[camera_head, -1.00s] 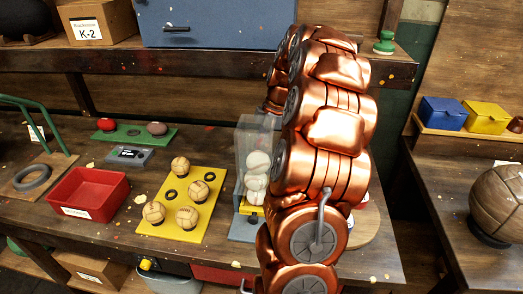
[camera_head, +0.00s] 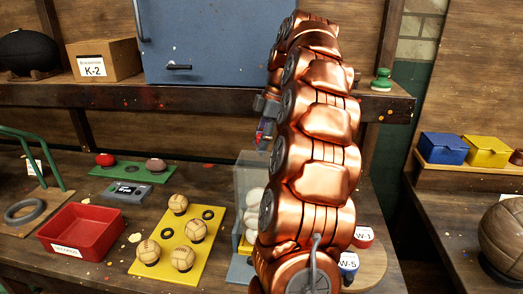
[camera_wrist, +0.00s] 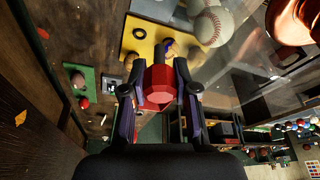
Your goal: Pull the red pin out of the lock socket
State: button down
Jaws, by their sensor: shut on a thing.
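My gripper (camera_head: 264,128) shows at the left edge of my arm in the head view, above the clear box. In the wrist view, my gripper (camera_wrist: 158,88) is shut on the red pin (camera_wrist: 158,84), with a finger on each side of its faceted red head. A small dark bluish part shows beyond the head; I cannot tell whether it belongs to the pin. In the head view only a small bit of red shows at the gripper. I cannot make out the lock socket in either view; my arm hides part of the bench.
A clear box (camera_head: 243,172) with white balls stands beside my arm. A yellow board (camera_head: 196,231) with several balls, a red tray (camera_head: 112,240) and a green board (camera_head: 131,175) lie to the left. The blue cabinet (camera_head: 205,62) stands on the shelf behind.

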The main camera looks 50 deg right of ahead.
jog(key=shift+r+p, duration=0.95)
jog(key=shift+r, duration=0.4)
jog(key=shift+f, duration=0.2)
jog(key=shift+f+b, duration=1.8)
jog(key=shift+f, duration=0.4)
jog(key=shift+f+b, duration=1.4)
jog(key=shift+f, duration=0.7)
jog(key=shift+f+b, duration=1.1)
jog(key=shift+f, duration=0.6)
jog(key=shift+r, duration=0.1)
